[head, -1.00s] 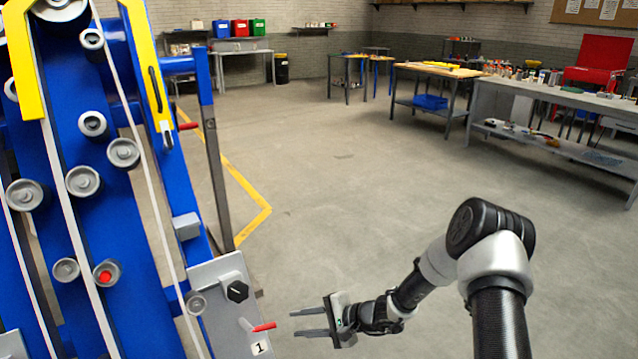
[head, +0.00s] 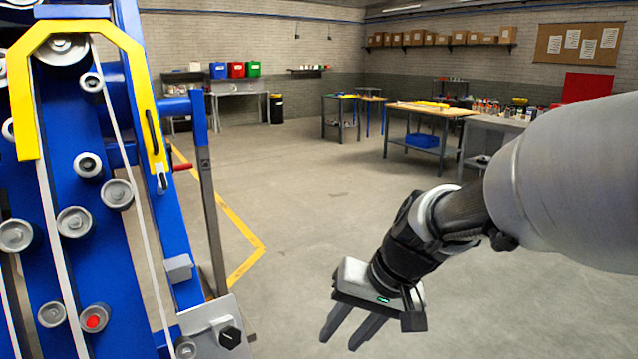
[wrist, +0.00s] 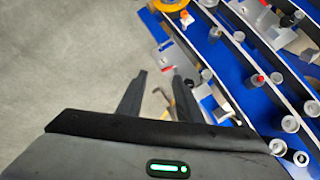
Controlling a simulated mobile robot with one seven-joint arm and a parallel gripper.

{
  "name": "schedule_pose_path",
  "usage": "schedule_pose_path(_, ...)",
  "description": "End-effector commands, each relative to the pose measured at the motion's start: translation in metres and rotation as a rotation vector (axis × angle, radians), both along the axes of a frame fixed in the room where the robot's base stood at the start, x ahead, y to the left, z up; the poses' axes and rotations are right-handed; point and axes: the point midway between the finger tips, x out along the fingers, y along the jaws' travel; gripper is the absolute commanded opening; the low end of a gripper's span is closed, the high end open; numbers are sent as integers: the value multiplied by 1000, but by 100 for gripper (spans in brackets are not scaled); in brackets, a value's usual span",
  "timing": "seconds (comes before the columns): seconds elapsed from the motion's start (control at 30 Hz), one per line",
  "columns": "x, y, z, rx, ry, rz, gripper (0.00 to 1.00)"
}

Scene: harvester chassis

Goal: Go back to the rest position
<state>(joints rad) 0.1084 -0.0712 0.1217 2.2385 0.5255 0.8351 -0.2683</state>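My gripper (head: 343,338) hangs over open floor to the right of the harvester chassis in the head view, apart from it. Its two fingers point down and stand apart with nothing held between them. In the wrist view the gripper (wrist: 158,92) also shows spread fingers, with the blue chassis (wrist: 240,70) beyond and to the right. In the head view the blue harvester chassis (head: 105,240) fills the left side, with grey rollers, white belts and a yellow guard (head: 75,28).
A grey plate with a black knob (head: 229,337) sits low on the chassis side. A yellow floor line (head: 243,225) runs beside it. Workbenches (head: 425,108) and a grey table (head: 240,90) stand at the back. The middle floor is clear.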

Motion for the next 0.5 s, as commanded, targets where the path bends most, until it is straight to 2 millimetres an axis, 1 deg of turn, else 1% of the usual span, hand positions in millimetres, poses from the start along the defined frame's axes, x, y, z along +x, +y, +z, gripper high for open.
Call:
schedule_pose_path(0.03, -12, -8, 13, -42, -36, 7, 33)
schedule_pose_path(0.2, -53, -40, 42, -177, -127, 7, 33)
schedule_pose_path(0.3, -73, -56, 54, -240, -176, -2, 33)
schedule_pose_path(0.5, -103, -83, 68, -335, -257, -27, 33)
